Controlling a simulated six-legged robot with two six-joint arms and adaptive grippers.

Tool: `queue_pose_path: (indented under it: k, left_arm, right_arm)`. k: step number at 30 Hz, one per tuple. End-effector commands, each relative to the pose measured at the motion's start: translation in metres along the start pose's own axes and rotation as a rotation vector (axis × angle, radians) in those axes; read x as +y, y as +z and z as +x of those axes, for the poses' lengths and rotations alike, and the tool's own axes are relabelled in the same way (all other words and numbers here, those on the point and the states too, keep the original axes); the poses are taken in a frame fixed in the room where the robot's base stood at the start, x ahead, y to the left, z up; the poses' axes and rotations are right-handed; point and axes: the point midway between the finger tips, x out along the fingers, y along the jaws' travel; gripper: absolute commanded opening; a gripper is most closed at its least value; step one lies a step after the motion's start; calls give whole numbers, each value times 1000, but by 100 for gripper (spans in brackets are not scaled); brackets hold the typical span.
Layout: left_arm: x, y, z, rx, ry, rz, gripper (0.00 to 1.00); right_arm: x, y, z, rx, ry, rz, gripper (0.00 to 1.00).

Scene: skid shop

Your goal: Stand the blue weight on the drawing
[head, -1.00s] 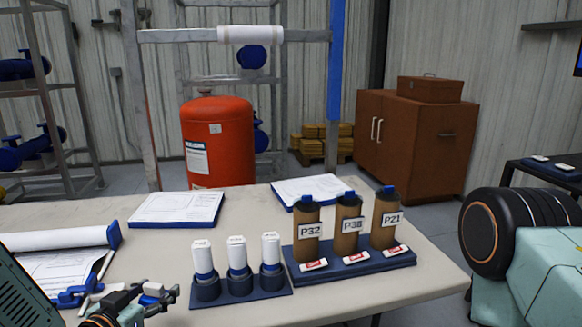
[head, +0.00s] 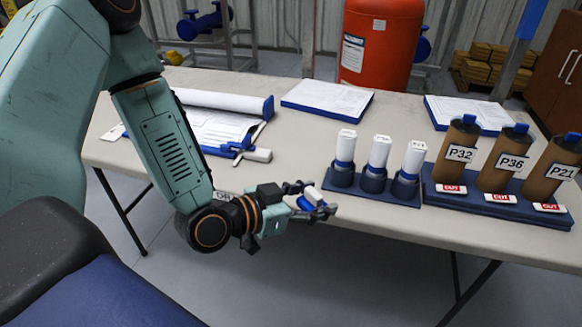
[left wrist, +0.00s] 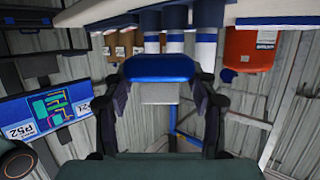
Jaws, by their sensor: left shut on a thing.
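My left gripper (head: 312,203) is shut on a small blue and white block, seemingly the blue weight (head: 304,204), in front of the table's near edge. In the left wrist view the blue weight (left wrist: 160,67), with a pale grey lower face, sits between the two fingers (left wrist: 160,100). The drawing (head: 212,130) lies on the left of the table, partly rolled, with blue fittings at its end and near edge. My left forearm passes in front of part of it. The gripper is to the right of and nearer than the drawing. My right gripper is not in view.
Brown canisters stand on a blue tray (head: 490,208) to the right. Two sheets on blue boards, a left one (head: 327,98) and a right one (head: 470,112), lie behind. Bare tabletop (head: 290,150) separates the drawing from the rack.

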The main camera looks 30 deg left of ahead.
Motion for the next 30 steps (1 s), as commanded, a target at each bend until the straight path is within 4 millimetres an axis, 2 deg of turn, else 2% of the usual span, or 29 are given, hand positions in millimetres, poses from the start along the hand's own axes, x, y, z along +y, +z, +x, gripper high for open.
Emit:
queue_pose_path:
  k: [1, 5, 9, 12, 15, 20, 30]
  left_arm:
    - [-18, 0, 9, 4, -38, -4, 10]
    - [-70, -4, 31, 6, -168, -44, 10]
    - [-128, -16, 48, 9, -342, -98, 10]
    - [-160, -25, 53, 8, -450, -134, 10]
    - [-184, -30, 54, 6, -539, -164, 10]
    - [-206, -31, 52, 3, -632, -195, 10]
    - [-209, -28, 49, 3, -663, -205, 10]
  right_arm:
    - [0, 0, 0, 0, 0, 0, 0]
    - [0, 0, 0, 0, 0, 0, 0]
    - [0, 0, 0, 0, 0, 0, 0]
    - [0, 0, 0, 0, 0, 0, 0]
    - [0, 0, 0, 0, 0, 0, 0]
    - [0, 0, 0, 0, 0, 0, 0]
    - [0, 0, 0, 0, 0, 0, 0]
